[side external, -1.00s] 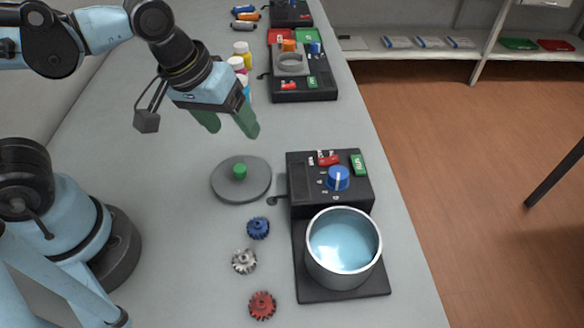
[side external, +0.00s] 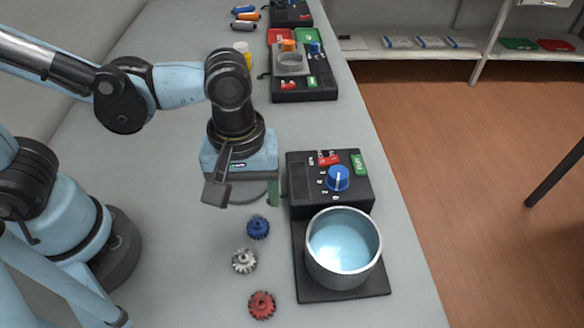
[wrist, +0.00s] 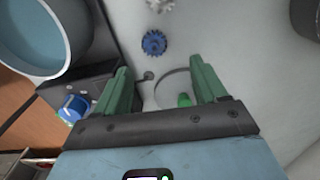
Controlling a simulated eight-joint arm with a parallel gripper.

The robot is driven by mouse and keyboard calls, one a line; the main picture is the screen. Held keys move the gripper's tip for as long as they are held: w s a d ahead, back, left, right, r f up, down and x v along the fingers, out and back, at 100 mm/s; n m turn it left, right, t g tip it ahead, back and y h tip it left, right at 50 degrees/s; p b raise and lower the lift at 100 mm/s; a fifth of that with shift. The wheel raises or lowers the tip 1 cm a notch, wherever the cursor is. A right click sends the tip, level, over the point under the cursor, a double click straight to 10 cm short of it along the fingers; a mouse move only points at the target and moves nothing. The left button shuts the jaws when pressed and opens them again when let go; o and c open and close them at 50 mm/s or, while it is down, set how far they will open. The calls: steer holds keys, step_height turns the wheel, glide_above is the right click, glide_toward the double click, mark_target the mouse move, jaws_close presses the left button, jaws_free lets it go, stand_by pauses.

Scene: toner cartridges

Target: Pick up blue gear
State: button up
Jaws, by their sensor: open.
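The blue gear (side external: 258,227) lies flat on the grey table, left of the black hot plate. In the wrist view the blue gear (wrist: 154,43) lies ahead of the fingertips, roughly midway between their lines. My gripper (wrist: 160,78) is open and empty, its two green fingers spread apart. In the side view my gripper points down above the grey round lid, with one green finger showing at its right; the other finger is hidden. The gear is in front of my gripper, apart from it.
A white gear (side external: 244,261) and a red gear (side external: 262,305) lie in front of the blue one. A pot of blue liquid (side external: 343,247) stands on the hot plate (side external: 300,185). The lid (wrist: 165,92), with a green knob, lies under my gripper.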

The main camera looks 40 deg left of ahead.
mark_target(258, 223)
steer(key=shift+f, duration=0.8)
steer(key=shift+w+d+f, duration=0.1)
steer(key=shift+d+f, duration=0.15)
steer(key=shift+f, duration=0.75)
steer(key=shift+w+d+f, duration=0.1)
steer(key=shift+d+f, duration=0.1)
steer(key=shift+f, duration=1.45)
steer(key=shift+c, duration=0.3)
steer(key=c, duration=1.1)
